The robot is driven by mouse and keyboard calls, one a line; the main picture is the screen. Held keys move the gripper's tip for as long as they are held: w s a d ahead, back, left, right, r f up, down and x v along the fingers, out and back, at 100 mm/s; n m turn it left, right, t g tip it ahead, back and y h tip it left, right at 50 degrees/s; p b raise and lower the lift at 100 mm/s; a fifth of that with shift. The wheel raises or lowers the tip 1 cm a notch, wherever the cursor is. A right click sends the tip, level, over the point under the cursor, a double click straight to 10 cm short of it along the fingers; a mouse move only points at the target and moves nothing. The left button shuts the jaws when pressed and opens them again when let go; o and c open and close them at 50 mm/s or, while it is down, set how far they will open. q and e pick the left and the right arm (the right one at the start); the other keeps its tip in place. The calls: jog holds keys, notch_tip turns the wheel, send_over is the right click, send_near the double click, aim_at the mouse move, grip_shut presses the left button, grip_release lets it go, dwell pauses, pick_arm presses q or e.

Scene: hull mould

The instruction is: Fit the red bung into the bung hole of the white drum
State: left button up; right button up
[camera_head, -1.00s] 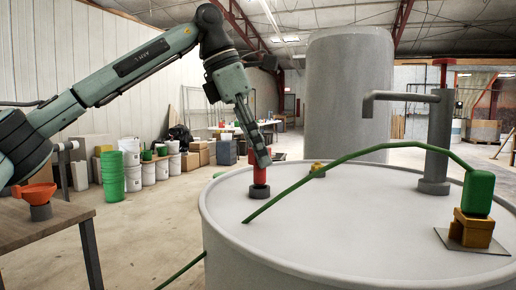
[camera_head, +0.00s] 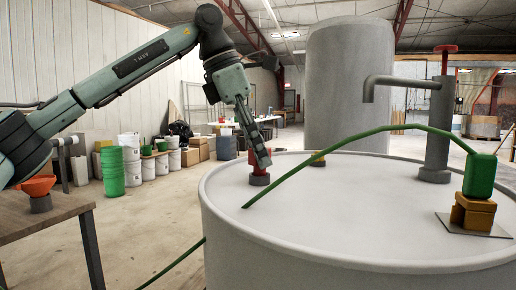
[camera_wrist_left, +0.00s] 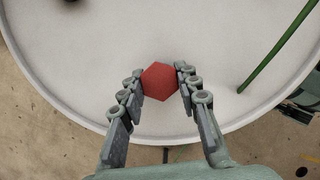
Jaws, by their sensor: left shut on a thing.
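My left gripper (camera_head: 260,158) is shut on the red bung (camera_head: 258,168) over the white drum (camera_head: 330,235). The bung stands upright, in line with a dark collar (camera_head: 259,180) on the lid at the bung hole. Its lower end meets the collar; how deep it sits inside cannot be told. In the left wrist view the bung's six-sided red top (camera_wrist_left: 160,80) lies between the two fingers (camera_wrist_left: 160,88), over the white lid, and hides the hole. My right gripper is not in view.
A thin green hose (camera_head: 370,131) arches over the lid from a green block (camera_head: 480,175) on an orange base. A grey pump (camera_head: 438,130) with a spout stands at the lid's right. A table (camera_head: 60,213) with an orange funnel (camera_head: 36,187) is at left.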

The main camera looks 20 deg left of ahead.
pick_arm(q)
jog(key=shift+f+b, duration=0.45)
jog(key=shift+f, duration=0.3)
jog(key=o, duration=1.2)
jog(key=shift+r, duration=0.1)
jog(key=v, duration=1.1)
jog(key=shift+r, duration=0.4)
jog(key=shift+a, duration=0.2)
